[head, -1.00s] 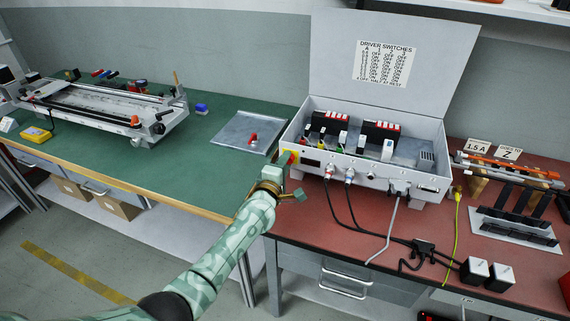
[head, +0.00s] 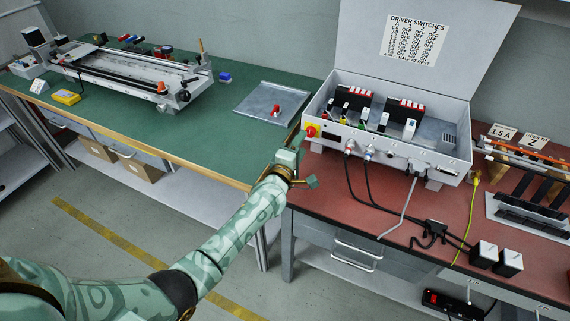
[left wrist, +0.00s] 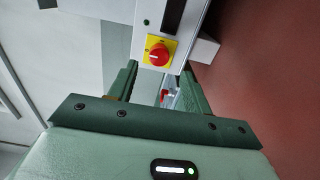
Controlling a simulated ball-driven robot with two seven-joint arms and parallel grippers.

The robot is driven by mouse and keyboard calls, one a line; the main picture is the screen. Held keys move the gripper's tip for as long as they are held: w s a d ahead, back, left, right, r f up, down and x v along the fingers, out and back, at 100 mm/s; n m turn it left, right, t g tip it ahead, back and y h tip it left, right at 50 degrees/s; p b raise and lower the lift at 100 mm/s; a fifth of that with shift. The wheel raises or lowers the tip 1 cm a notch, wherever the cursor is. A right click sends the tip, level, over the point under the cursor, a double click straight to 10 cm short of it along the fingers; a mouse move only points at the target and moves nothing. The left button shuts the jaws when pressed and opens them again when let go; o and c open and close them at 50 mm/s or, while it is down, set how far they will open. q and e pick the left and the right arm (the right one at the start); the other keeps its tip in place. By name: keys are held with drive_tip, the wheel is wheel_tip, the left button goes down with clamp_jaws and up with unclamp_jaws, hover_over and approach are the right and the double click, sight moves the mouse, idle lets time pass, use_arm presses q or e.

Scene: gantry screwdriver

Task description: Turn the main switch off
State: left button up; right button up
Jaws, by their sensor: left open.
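The main switch (head: 311,130) is a red knob on a yellow plate at the left end of the grey control box's front. In the left wrist view the red knob (left wrist: 159,55) sits just beyond and between the fingertips. My left gripper (head: 294,145) is open and close in front of the switch. In the left wrist view its two green fingers (left wrist: 156,78) stand apart, with no contact on the knob that I can make out. The control box (head: 400,160) has its lid raised. My right gripper is not in view.
Black cables (head: 378,190) hang from the box front to two adapters (head: 497,258) on the red mat. A gantry (head: 130,80) stands at the far left.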

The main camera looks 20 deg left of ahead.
use_arm(q)
drive_tip(key=s+p, duration=0.3)
drive_tip(key=s, duration=0.8)
drive_tip(key=shift+s+a, duration=0.2)
drive_tip(key=shift+s, duration=0.2)
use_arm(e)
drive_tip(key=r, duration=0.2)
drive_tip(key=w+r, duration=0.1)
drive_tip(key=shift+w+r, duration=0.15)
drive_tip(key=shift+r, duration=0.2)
